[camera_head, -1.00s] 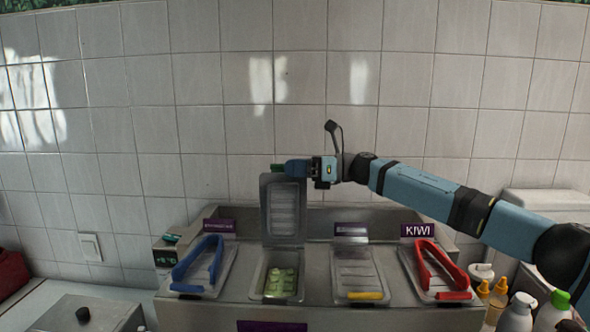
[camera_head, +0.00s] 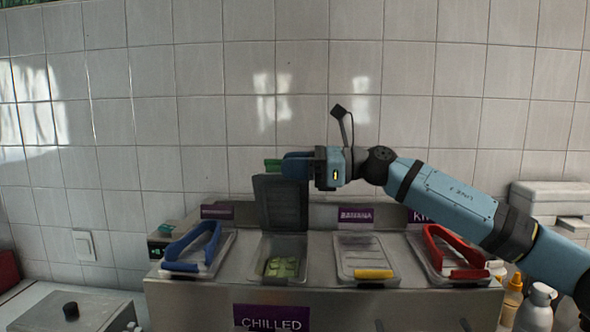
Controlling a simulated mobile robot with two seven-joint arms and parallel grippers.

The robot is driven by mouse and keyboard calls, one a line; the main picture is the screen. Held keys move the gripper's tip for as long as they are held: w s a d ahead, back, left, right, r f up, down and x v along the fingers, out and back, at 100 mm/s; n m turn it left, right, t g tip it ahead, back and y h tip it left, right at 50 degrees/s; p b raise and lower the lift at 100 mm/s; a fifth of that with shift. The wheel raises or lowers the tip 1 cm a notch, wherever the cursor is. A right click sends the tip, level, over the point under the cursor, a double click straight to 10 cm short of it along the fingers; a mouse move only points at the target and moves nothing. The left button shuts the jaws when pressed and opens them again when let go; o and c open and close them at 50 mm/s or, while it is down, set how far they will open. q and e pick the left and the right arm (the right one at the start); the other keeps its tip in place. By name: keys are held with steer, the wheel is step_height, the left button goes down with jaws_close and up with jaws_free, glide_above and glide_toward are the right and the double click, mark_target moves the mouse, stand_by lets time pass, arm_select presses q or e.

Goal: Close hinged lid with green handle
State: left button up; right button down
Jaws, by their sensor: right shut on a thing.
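The hinged lid (camera_head: 281,205) stands raised behind its open compartment, tilted a little. Its green handle (camera_head: 273,163) is at the top edge of the lid. My right gripper (camera_head: 290,165) comes in from the right and is shut on the green handle, hiding part of it. The compartment (camera_head: 283,267) below is open and holds green fruit pieces. My left gripper is not in view.
A closed lid with a yellow handle (camera_head: 373,274) sits between. Bottles (camera_head: 536,305) stand at the lower right.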

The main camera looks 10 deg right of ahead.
steer(key=shift+s+a+f, duration=0.1)
steer(key=shift+s+f, duration=0.15)
steer(key=shift+s, duration=0.35)
steer(key=c, duration=1)
jaws_free()
steer(key=shift+o, duration=0.3)
